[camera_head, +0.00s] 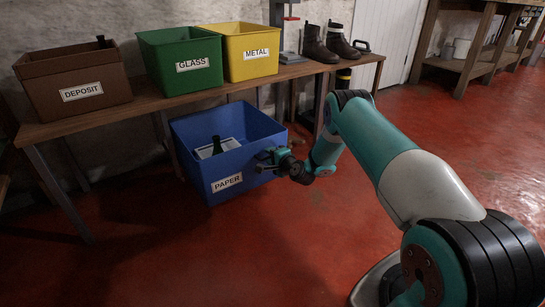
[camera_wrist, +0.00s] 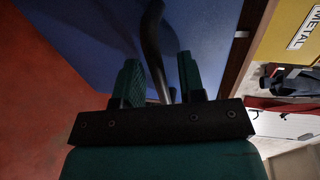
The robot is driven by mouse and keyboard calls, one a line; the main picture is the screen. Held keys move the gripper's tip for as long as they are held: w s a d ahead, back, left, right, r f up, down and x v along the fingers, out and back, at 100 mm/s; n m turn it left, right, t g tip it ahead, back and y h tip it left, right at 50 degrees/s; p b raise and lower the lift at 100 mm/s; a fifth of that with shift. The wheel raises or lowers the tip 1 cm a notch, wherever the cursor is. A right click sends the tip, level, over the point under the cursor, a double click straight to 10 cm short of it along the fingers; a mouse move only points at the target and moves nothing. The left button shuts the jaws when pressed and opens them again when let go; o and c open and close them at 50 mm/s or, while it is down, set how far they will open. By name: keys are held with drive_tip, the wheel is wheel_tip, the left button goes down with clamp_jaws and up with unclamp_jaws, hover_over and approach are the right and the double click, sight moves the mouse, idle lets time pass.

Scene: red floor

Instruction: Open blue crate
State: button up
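The blue crate (camera_head: 205,172), labelled PAPER, is below the table and its open top shows. A dark green bottle (camera_head: 217,146) and a white item (camera_head: 230,144) are inside it. My gripper (camera_head: 264,160) is at the crate's front right side. In the wrist view, my gripper's two fingers (camera_wrist: 160,78) stand apart on either side of a dark curved handle (camera_wrist: 152,35). The blue crate wall (camera_wrist: 90,45) is right behind the handle. A gap shows between the handle and each finger.
The table (camera_head: 140,101) above bears a brown DEPOSIT crate (camera_head: 75,78), a green GLASS crate (camera_head: 182,62), a yellow METAL crate (camera_head: 245,52) and dark boots (camera_head: 318,44). The table's leg (camera_head: 62,195) stands left of the blue crate. Red floor (camera_head: 250,250) in front is clear.

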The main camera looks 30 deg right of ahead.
drive_tip(key=p+v, duration=1.7)
drive_tip(key=p, duration=0.3)
drive_tip(key=shift+s, duration=0.2)
drive_tip(key=shift+r, duration=0.1)
